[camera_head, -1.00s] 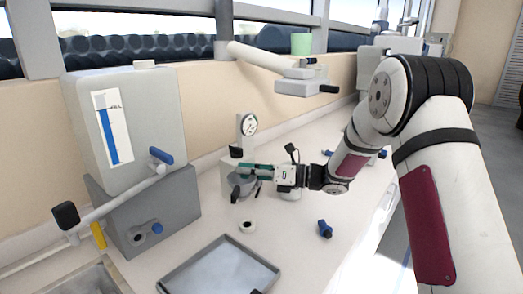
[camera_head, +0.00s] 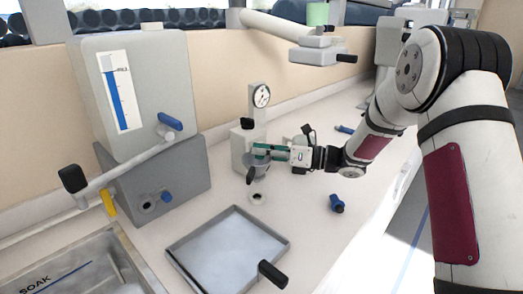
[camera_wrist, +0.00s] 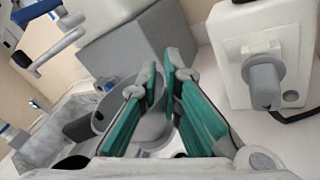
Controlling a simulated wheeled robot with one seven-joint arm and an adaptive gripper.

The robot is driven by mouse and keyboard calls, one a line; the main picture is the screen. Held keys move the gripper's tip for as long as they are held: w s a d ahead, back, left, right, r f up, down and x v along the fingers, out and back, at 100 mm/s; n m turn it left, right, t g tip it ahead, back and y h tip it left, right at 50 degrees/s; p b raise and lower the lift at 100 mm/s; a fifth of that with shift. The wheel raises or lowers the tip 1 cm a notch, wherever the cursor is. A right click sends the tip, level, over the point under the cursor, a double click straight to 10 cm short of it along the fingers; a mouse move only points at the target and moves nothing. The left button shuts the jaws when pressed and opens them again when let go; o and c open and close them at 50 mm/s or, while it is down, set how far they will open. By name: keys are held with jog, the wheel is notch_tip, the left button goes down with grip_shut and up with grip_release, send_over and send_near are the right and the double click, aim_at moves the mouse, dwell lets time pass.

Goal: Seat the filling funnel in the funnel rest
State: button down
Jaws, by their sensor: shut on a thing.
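My gripper (camera_head: 258,151) has green fingers and is shut on the grey filling funnel (camera_head: 260,171). In the wrist view the funnel (camera_wrist: 154,128) shows between the green fingers (camera_wrist: 158,85), partly hidden by them. In the head view the funnel hangs below the fingertips, just above and behind a small white ring with a dark hole (camera_head: 258,197) on the counter. This ring looks like the funnel rest. The funnel appears apart from it, though the gap is hard to judge. I cannot make out the ring in the wrist view.
A white block with a dial gauge (camera_head: 261,96) stands close behind the gripper. A large tank on a grey base (camera_head: 160,185) is to the left. A shallow tray (camera_head: 280,242) with a black handle lies in front. A blue fitting (camera_head: 337,203) lies to the right on otherwise clear counter.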

aim_at(261, 164)
jog(key=shift+f+b, duration=1.3)
jog(key=shift+f, duration=0.65)
jog(key=shift+b, duration=1.25)
dwell(0.4)
jog(key=shift+f+b, duration=1.2)
jog(key=shift+f, duration=0.1)
jog(key=c, duration=1.7)
grip_release()
jog(key=v, duration=0.7)
jog(key=shift+s+d, duration=0.15)
jog(key=shift+d, duration=0.05)
jog(key=shift+o, duration=0.3)
